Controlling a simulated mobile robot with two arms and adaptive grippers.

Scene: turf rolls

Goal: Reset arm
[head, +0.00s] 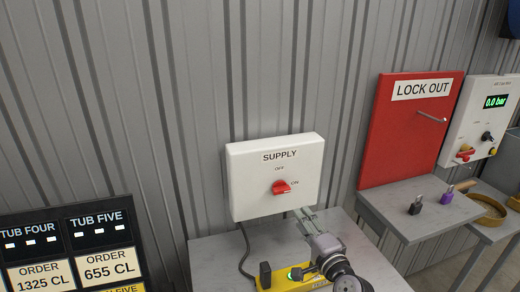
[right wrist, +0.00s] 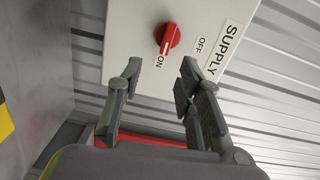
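My right gripper (head: 306,215) is in front of the lower edge of the white SUPPLY box (head: 248,190), its arm coming up from the bottom of the head view. In the right wrist view the fingers of this gripper (right wrist: 160,80) stand apart with nothing between them. The red knob (head: 281,187) on the box is beyond the fingertips and apart from them; it also shows in the right wrist view (right wrist: 167,38). Its pale mark points toward the ON label. My left gripper is not in view.
A grey table (head: 210,258) stands below the box, with a yellow unit (head: 268,284) bearing a green-lit button. A red LOCK OUT board (head: 405,140), a shelf with padlocks (head: 416,206) and a gauge panel (head: 482,118) are at right. Dark order displays (head: 75,235) stand at lower left.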

